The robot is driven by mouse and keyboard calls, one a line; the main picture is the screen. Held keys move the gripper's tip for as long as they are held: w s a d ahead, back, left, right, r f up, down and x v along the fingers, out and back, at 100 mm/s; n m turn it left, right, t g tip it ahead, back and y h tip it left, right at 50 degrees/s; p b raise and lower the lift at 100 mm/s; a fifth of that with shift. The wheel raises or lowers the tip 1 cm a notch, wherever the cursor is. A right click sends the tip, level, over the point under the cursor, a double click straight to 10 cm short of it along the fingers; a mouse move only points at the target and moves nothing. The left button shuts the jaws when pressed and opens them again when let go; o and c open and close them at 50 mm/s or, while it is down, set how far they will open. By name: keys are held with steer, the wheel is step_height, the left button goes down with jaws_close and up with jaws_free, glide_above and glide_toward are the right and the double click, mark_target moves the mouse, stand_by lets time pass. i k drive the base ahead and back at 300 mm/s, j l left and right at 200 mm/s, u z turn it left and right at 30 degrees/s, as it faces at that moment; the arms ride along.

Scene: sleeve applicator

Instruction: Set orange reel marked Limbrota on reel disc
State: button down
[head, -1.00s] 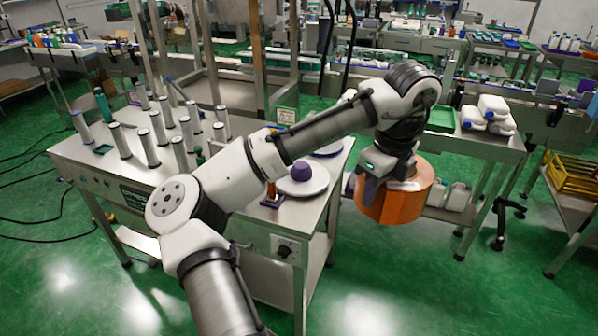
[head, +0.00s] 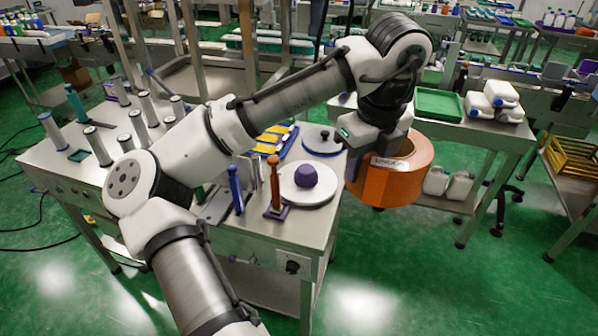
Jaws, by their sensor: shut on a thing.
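My gripper (head: 372,145) is shut on the orange reel (head: 372,188), apparently at its near left wall.
An orange-brown post (head: 274,181) and a blue post (head: 236,187) stand left of the disc on the steel table (head: 262,247). Several grey rollers (head: 98,146) stand farther left. A side bench at right holds a green tray (head: 439,104) and white jugs (head: 500,96).

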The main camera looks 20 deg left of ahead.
mark_target(305, 181)
steer(key=i+j, duration=0.2)
steer(key=j, duration=0.15)
steer(key=i+j, duration=0.45)
steer(key=j, duration=0.2)
